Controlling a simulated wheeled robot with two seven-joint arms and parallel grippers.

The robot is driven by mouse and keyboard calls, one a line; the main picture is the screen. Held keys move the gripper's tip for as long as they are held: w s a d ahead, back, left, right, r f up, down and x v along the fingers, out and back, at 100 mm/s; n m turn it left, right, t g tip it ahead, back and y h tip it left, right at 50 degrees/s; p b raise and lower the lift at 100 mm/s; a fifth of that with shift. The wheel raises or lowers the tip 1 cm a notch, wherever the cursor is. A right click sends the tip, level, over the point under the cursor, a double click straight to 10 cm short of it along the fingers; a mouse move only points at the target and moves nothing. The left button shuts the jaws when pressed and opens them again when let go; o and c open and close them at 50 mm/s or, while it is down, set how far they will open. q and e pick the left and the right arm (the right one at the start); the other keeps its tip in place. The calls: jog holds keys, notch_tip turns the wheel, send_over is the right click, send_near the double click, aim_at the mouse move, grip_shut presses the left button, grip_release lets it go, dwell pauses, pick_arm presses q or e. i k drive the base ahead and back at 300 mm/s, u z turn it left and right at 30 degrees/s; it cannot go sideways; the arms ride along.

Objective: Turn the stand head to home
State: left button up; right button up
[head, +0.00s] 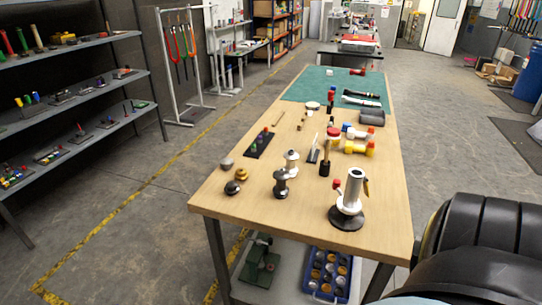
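A silver upright stand (352,190) with a round black base is near the front right corner of the wooden table (240,200). Neither of my grippers is in view, so nothing is seen touching the stand.
Dark metal fittings (282,184) and a black tool strip (260,144) lie left of the stand. Red and yellow-ended parts (358,148) lie behind it. A green mat (310,88) covers the far end. A blue crate (327,274) sits below the table.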

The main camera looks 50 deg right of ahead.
aim_at(348, 203)
jog(key=u, duration=0.9)
jog(key=k, duration=1.15)
jog(key=z, duration=1.5)
jog(key=i, duration=0.5)
jog(key=u, duration=0.05)
